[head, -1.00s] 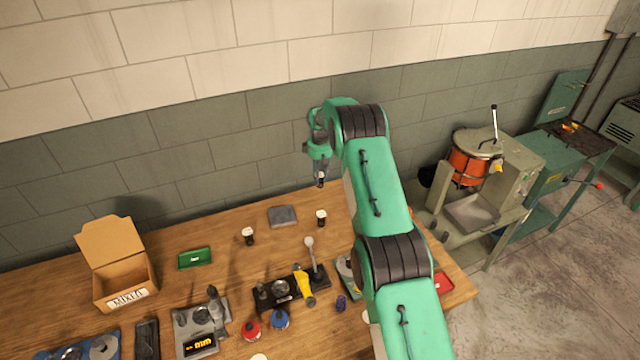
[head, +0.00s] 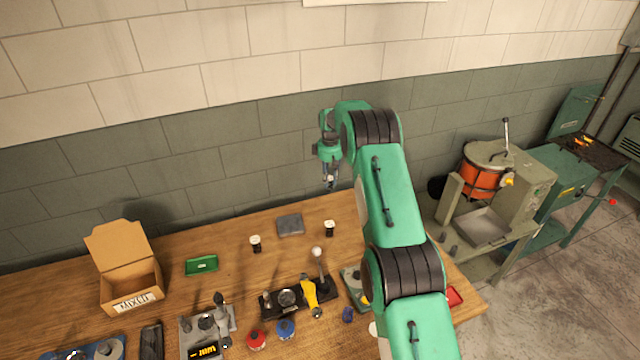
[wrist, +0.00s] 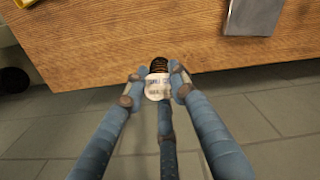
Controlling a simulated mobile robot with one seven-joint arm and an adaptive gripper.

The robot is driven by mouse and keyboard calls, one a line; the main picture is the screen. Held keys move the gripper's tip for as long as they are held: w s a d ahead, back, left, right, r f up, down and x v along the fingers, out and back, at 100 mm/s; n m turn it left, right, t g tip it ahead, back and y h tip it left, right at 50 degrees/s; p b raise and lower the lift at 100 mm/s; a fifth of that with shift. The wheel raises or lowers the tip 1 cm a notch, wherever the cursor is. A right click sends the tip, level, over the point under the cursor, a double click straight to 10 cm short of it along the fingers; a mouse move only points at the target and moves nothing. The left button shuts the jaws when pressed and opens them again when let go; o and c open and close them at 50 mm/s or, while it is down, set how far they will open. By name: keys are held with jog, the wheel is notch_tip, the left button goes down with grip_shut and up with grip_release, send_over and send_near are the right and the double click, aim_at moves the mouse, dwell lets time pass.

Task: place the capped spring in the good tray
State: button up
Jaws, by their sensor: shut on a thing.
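My gripper (head: 331,185) is shut on the capped spring and holds it up in the air, near the wall at the back of the table.
A cardboard box marked MIXED (head: 130,290) stands at the left. Two black-and-white pieces (head: 255,243) (head: 329,228) and a grey plate (head: 290,224) stand near the back. Tools and devices fill the front. A red tray (head: 454,297) is at the right, partly behind my arm.

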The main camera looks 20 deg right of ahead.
aim_at(329, 178)
notch_tip(329, 178, up, 6)
jog(key=shift+f, duration=0.25)
jog(key=s+a+p, duration=0.1)
jog(key=s+a, duration=0.3)
jog(key=a, duration=0.7)
jog(key=s+a+p, duration=0.1)
jog(key=s+a, duration=0.2)
jog(key=a, duration=0.9)
jog(key=s+a+p, duration=0.1)
jog(key=s+a, duration=0.3)
jog(key=a, duration=0.7)
jog(key=s+a+p, duration=0.2)
jog(key=s+a, duration=1.6)
notch_tip(329, 178, down, 10)
jog(key=shift+w+d+n, duration=0.2)
jog(key=shift+d+n, duration=0.05)
jog(key=shift+n, duration=0.15)
jog(key=shift+r, duration=0.1)
jog(key=shift+w, duration=0.15)
